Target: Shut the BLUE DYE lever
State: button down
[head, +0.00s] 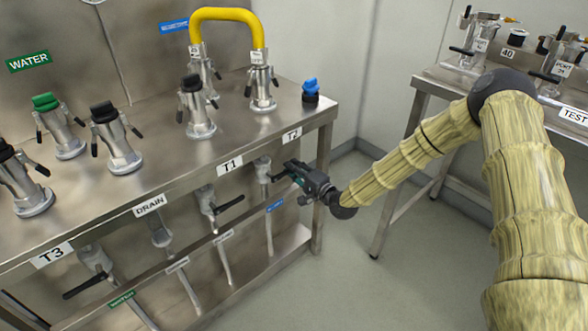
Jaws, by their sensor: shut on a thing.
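My gripper (296,175) is at the front edge of the steel bench, below the T2 label (292,134). It is shut on a dark lever at the valve (263,170) under T2. The jaws cover most of the lever, so its exact angle is hard to tell. A small blue tag (275,206) hangs on the pipe below this valve; its writing is too small to read. I take this as the BLUE DYE lever.
Under T1 (230,165), a neighbouring valve has a black lever (230,204) pointing right. Another lever (82,287) sits under T3 (52,254). A yellow hose (228,14) arches above the bench. A second table (435,85) stands at right; the floor between is clear.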

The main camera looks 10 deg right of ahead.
jog(key=shift+f, duration=0.1)
jog(key=c, duration=1.4)
grip_release()
jog(key=v, duration=1.2)
